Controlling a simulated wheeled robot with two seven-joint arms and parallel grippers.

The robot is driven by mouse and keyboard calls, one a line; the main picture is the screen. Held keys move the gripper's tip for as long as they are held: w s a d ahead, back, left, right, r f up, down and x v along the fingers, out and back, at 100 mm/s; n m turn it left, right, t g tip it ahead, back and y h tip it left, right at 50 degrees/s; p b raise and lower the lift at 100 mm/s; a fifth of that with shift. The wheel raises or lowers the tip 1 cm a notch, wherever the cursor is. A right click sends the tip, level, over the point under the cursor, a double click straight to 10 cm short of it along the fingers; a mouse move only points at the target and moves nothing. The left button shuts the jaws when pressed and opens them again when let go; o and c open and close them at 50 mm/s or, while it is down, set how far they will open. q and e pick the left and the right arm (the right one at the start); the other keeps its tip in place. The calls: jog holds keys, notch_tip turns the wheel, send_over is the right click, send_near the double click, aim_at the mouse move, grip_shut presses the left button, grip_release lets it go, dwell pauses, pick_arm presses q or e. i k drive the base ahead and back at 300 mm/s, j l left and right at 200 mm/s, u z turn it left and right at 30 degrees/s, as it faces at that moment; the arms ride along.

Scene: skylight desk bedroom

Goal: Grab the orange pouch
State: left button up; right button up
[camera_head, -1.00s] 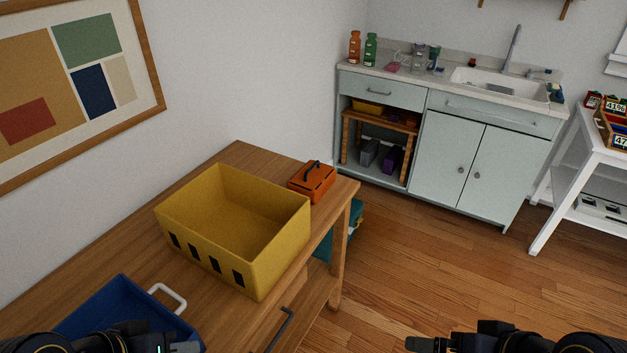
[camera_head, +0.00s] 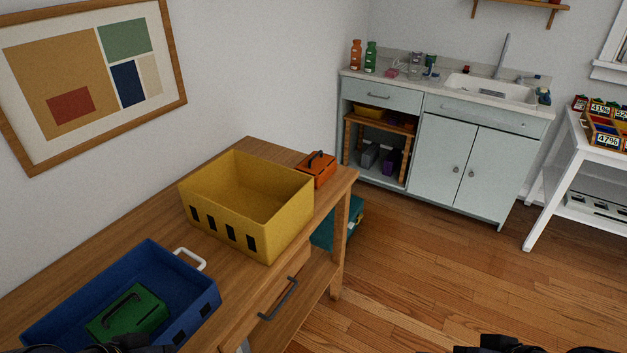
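The orange pouch (camera_head: 317,169) with a dark handle sits at the far right corner of the wooden table (camera_head: 247,147), just behind the yellow bin. It lies upright with nothing on it. Dark parts of my arms show at the bottom left and bottom right edges, well short of the pouch. The fingertips of both grippers are out of the picture.
A yellow bin (camera_head: 246,204) stands on the table in front of the pouch. A blue tray (camera_head: 193,318) holding a green pouch (camera_head: 128,312) is nearer. A teal case (camera_head: 355,214) is below the table. Open wooden floor (camera_head: 430,265) lies to the right.

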aim_at(320, 166)
jog(key=i+l+u, duration=0.1)
jog(key=u, duration=0.35)
jog(key=i+l+u, duration=0.1)
jog(key=u, duration=0.35)
jog(key=i+l+u, duration=0.1)
jog(key=l, duration=0.25)
jog(key=i+l, duration=0.25)
jog(key=l, duration=0.15)
jog(key=i+l+u, duration=0.15)
jog(key=l, duration=0.2)
jog(key=i+l+u, duration=0.1)
jog(key=l, duration=0.3)
jog(key=i+l, duration=0.2)
jog(key=l, duration=0.2)
jog(key=u, duration=0.05)
